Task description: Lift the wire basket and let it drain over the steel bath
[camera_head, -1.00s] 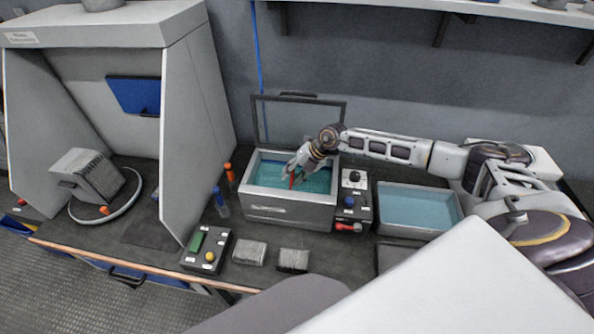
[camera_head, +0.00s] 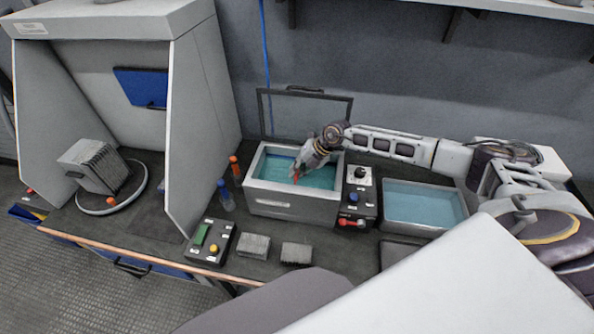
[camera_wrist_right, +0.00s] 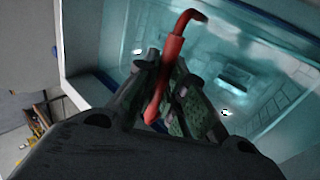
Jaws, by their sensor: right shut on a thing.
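The steel bath (camera_head: 292,206) stands on the bench with teal liquid in it and its lid raised behind. My right gripper (camera_head: 300,172) reaches down over the bath's opening. In the right wrist view the gripper (camera_wrist_right: 168,100) is shut on a red handle (camera_wrist_right: 172,62) with a bent dark end. The wire basket (camera_wrist_right: 240,85) appears only as faint grid lines under the liquid; I cannot tell clearly how the handle joins it. My left gripper is not in view.
A control box (camera_head: 358,200) and a second tray of liquid (camera_head: 425,204) stand right of the bath. Bottles (camera_head: 225,195), a button box (camera_head: 210,242) and two grey blocks (camera_head: 252,246) sit to the left and in front. A grey hood (camera_head: 195,130) holds a finned block (camera_head: 95,165).

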